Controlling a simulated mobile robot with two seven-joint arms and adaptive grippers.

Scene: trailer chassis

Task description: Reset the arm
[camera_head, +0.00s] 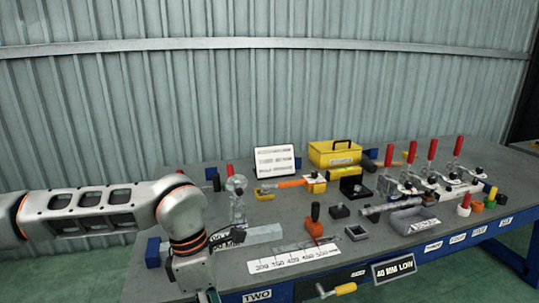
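My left arm (100,208) comes in from the left and bends downward over the front left of the workbench (222,262). Its gripper lies at or below the bottom edge of the picture; only a small part near the wrist shows, so its fingers cannot be seen. My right arm and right gripper are not in view.
The bench holds a yellow toolbox (335,153), a white sign (274,161), several red-handled clamps (431,150), an orange-handled tool (290,183), a ruler strip (293,258) and small blocks. A yellow-handled crank (345,289) sticks out in front. A corrugated wall stands behind.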

